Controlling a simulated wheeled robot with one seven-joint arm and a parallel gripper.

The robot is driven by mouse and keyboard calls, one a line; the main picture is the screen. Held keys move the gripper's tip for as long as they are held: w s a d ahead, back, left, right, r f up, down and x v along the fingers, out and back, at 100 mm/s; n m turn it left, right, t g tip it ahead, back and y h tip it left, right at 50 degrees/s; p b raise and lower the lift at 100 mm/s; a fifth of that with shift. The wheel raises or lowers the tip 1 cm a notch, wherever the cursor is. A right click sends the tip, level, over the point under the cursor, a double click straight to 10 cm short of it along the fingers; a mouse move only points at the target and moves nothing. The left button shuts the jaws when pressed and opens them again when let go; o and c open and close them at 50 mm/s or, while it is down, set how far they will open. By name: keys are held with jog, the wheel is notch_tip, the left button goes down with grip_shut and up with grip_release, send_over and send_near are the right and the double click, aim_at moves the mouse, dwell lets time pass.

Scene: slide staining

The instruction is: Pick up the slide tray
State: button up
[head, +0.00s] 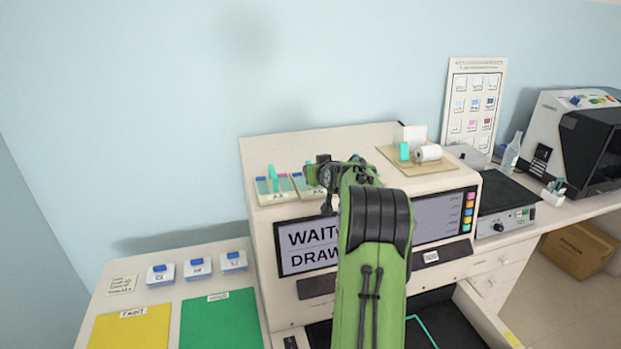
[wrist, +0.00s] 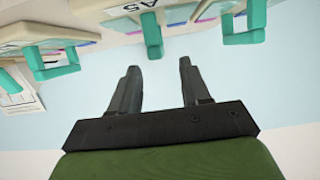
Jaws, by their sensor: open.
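Slide trays with teal upright handles stand on top of the cream staining machine. One slide tray (head: 268,197) is at the left of the machine top, and another (head: 298,188) is just right of it, partly hidden by my arm. In the wrist view, several trays cross the top edge, cut off: one at the left (wrist: 45,30) and one by an "A5" label with a teal handle (wrist: 152,36). My gripper (wrist: 159,68) is open and empty, its fingers pointing toward the trays, apart from them. In the head view its fingers are largely hidden by my arm.
The machine's screen (head: 295,247) reads "WAIT" and "DRAW", partly covered. An open dark drawer (head: 450,322) is below. A board with a paper roll (head: 428,153) is right of my arm. Yellow (head: 130,328) and green (head: 222,322) mats and small blue-topped boxes (head: 197,268) lie left.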

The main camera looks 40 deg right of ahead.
jog(key=p+x, duration=0.2)
jog(key=x, duration=0.4)
jog(key=shift+d+f, duration=0.15)
jog(key=shift+d, duration=0.05)
jog(key=shift+s+a, duration=0.15)
jog(key=shift+c, duration=1.3)
grip_shut()
